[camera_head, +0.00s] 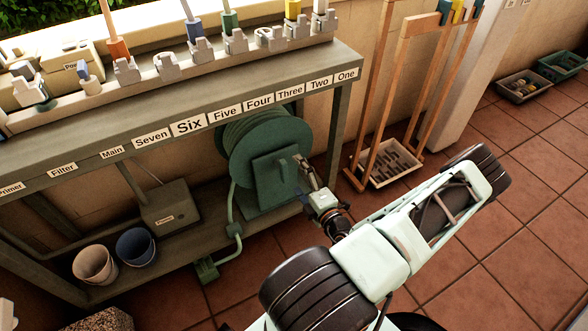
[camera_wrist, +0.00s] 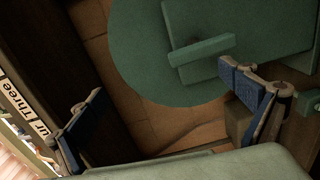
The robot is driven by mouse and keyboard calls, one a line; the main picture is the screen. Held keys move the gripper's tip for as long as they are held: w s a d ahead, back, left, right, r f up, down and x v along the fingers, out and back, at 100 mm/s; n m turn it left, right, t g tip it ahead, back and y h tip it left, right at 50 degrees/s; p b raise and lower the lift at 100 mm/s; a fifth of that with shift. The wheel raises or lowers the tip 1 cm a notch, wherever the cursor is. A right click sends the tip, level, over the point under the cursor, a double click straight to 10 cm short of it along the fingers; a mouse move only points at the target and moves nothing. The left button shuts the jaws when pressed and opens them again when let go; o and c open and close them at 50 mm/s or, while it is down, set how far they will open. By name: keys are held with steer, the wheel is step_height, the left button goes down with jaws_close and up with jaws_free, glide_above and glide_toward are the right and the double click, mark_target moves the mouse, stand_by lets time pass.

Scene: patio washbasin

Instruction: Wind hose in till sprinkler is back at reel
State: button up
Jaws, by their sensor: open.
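The green hose reel (camera_head: 247,140) stands on the lower shelf under the bench in the head view. It fills the top of the wrist view as a round green disc (camera_wrist: 140,50) with a square plate. A pale green handle bar (camera_wrist: 202,50) sticks out from the plate. My gripper (camera_head: 306,172) is beside the reel's front, close to the handle. In the wrist view my gripper (camera_wrist: 162,85) is open, with nothing between its fingers; the bar lies beyond the right finger. The green hose (camera_head: 233,205) runs down to a green block-like piece (camera_head: 207,270), possibly the sprinkler, by the floor.
The bench front (camera_head: 345,95) overhangs the reel. A grey box (camera_head: 168,207) and two buckets (camera_head: 95,265) share the shelf. A wooden rack with a tray (camera_head: 392,178) stands right of the reel. Tiled floor (camera_head: 520,235) is open at right.

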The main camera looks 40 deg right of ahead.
steer(key=shift+p+v, duration=0.4)
steer(key=shift+v, duration=2.15)
steer(key=shift+f, duration=0.15)
